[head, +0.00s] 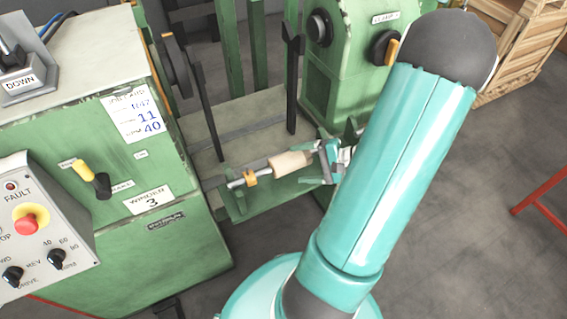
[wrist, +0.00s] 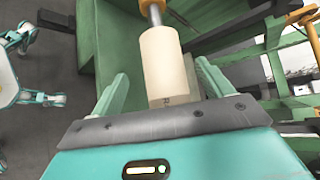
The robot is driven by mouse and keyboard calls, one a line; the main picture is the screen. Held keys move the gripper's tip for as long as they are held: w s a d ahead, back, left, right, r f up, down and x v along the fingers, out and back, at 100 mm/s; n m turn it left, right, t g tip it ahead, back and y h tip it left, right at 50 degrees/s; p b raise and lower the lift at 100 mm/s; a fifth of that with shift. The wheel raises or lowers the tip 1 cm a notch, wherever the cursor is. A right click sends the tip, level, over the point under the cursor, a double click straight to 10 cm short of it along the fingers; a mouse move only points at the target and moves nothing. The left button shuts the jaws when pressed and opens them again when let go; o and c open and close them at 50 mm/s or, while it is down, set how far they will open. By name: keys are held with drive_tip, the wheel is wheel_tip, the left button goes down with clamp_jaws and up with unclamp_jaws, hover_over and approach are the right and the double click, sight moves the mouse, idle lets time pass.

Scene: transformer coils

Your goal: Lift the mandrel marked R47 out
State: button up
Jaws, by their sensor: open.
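A pale wooden mandrel (head: 290,163) lies along a shaft in front of the green winding machine. It also shows in the wrist view (wrist: 166,60), with a small dark mark on its near end that I cannot fully read. A yellow-brown collar (head: 250,177) sits on the shaft at the mandrel's left end. My gripper (head: 325,162) is at the mandrel's right end. In the wrist view its two fingers (wrist: 163,76) stand apart, one on each side of the mandrel. I see a gap at the left finger; contact on the right is unclear.
The green cabinet marked Winder 3 (head: 180,245) stands left, with a paper card (head: 133,115) on it. A green tailstock housing (head: 345,60) and dark upright bars (head: 292,85) stand behind the shaft. A wooden crate (head: 520,50) is at upper right.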

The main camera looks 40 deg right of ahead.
sight(297, 163)
drive_tip(key=shift+x, duration=1.95)
drive_tip(key=shift+d+r, duration=0.1)
drive_tip(key=shift+d, duration=0.05)
drive_tip(key=shift+c, duration=0.5)
drive_tip(key=shift+w, duration=0.1)
drive_tip(key=c, duration=1.4)
